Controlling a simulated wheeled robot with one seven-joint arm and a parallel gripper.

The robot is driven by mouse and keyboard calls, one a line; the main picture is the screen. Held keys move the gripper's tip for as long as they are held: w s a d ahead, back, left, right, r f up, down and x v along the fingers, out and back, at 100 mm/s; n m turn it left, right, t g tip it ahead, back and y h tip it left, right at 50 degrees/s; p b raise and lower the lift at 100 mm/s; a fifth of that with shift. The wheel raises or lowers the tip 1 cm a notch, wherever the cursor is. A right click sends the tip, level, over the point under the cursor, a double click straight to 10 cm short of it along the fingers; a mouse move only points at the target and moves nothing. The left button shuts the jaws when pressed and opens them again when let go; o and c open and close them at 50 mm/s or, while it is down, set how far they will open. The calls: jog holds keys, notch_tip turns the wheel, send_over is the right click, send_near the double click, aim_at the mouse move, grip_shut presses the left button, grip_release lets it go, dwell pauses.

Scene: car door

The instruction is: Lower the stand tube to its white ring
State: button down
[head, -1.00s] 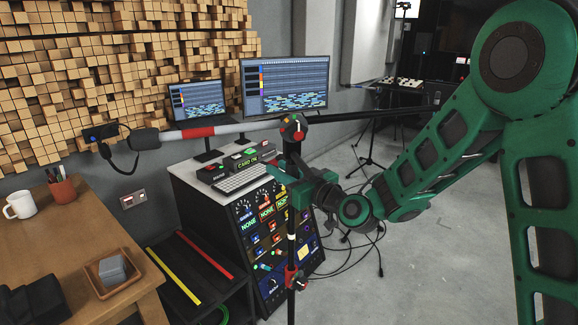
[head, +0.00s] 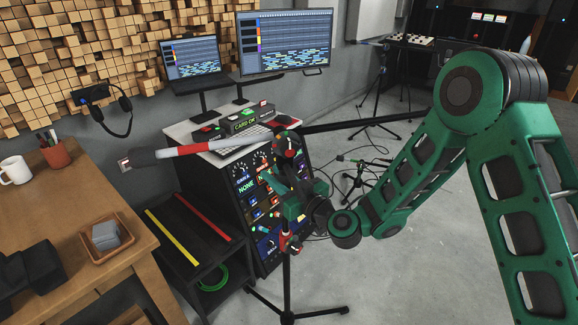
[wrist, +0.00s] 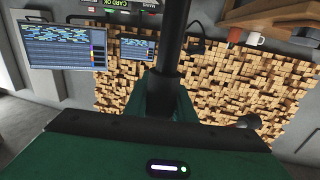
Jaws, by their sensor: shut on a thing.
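The microphone stand rises from a black tripod base (head: 287,315). Its upright tube carries a red and black boom clamp (head: 288,146) at the top and a red-knobbed clamp (head: 290,243) lower down. The boom (head: 200,148) has red and white bands and slants left to a microphone (head: 150,158). My gripper (head: 284,196) is shut on the stand tube between the two clamps. In the wrist view the dark tube (wrist: 170,50) stands between my fingers. I cannot clearly make out the white ring now, close above the lower clamp.
A control rack (head: 248,180) with knobs and a keyboard stands just behind the stand. A wooden table (head: 70,225) with a tray (head: 108,245) is at the left, with a black shelf (head: 190,235) between. Open floor (head: 420,270) lies at the right.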

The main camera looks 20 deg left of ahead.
aim_at(289, 186)
jog(key=shift+w+d+f, duration=0.1)
jog(key=shift+w, duration=0.05)
jog(key=c, duration=1.5)
grip_release()
jog(key=v, duration=0.5)
jog(key=shift+d, duration=0.2)
jog(key=shift+v, duration=2.6)
